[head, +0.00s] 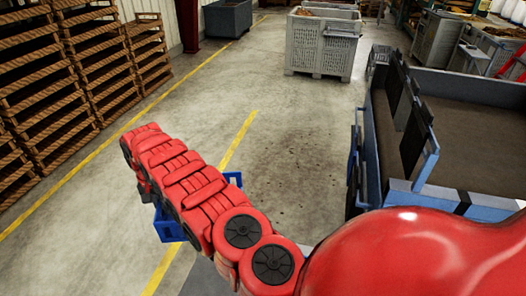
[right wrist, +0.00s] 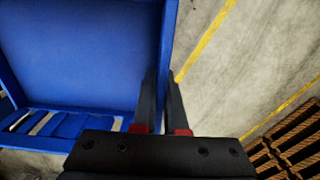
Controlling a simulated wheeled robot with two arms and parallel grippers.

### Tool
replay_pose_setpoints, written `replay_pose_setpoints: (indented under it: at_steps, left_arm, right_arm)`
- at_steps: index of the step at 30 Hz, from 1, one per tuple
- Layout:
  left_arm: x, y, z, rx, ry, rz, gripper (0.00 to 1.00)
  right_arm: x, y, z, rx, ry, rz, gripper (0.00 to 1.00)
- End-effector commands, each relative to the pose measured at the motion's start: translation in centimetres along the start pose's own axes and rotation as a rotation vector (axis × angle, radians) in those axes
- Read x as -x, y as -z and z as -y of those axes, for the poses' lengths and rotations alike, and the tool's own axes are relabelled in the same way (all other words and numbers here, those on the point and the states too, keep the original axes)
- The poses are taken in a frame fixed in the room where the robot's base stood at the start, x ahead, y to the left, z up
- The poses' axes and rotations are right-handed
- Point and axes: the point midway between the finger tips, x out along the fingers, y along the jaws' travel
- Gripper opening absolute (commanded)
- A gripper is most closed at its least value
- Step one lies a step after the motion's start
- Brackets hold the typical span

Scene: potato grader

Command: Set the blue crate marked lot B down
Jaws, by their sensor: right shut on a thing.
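The blue crate (head: 168,228) shows in the head view at the lower left, mostly hidden behind my red right arm. In the right wrist view the crate (right wrist: 80,55) fills the left side, its blue inside facing the camera, with slots low in one wall. No contents and no lot marking can be seen. My right gripper (right wrist: 164,105) has its two dark fingers on either side of the crate's wall and is shut on it. I cannot tell whether the crate touches the floor. My left gripper is not in view.
Stacked wooden pallets (head: 75,70) stand at the left beyond a yellow floor line. A grey bin (head: 322,48) stands at the back. A blue-framed machine (head: 450,100) takes up the right. Bare concrete floor (head: 290,130) lies open in the middle.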

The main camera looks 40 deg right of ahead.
Motion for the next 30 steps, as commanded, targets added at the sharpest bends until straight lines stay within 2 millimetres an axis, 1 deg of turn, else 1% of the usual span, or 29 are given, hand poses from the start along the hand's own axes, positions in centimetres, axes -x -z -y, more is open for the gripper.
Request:
replay_pose_setpoints:
  at_steps: [5,8,10,12,16,19,21,26,29,30]
  left_arm:
    - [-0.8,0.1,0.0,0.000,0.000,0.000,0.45]
    - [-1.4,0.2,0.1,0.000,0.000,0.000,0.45]
    - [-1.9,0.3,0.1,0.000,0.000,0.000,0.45]
    - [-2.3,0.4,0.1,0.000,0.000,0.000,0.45]
    - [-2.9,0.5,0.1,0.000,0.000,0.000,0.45]
    - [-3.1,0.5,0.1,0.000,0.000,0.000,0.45]
    - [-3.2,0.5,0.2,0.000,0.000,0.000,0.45]
    - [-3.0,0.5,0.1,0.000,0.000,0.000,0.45]
    - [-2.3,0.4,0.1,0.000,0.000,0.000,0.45]
    - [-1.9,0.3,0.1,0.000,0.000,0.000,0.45]
  right_arm:
    - [-1.8,-0.4,-1.7,-0.081,-0.004,0.006,0.00]
    - [-3.6,-1.0,-3.1,-0.150,-0.004,0.006,0.00]
    - [-5.2,-2.0,-4.4,-0.207,-0.004,0.008,0.00]
    - [-7.0,-3.5,-5.5,-0.261,-0.007,0.010,0.00]
    - [-9.6,-6.0,-7.1,-0.338,-0.006,0.007,0.00]
    - [-10.8,-7.4,-7.7,-0.374,-0.005,0.005,0.00]
    - [-11.2,-7.9,-7.9,-0.388,-0.004,0.001,0.00]
    - [-11.6,-8.0,-8.0,-0.397,-0.002,-0.004,0.00]
    - [-12.7,-7.9,-8.1,-0.398,-0.003,-0.005,0.00]
    - [-13.4,-7.9,-8.1,-0.397,-0.004,-0.005,0.00]
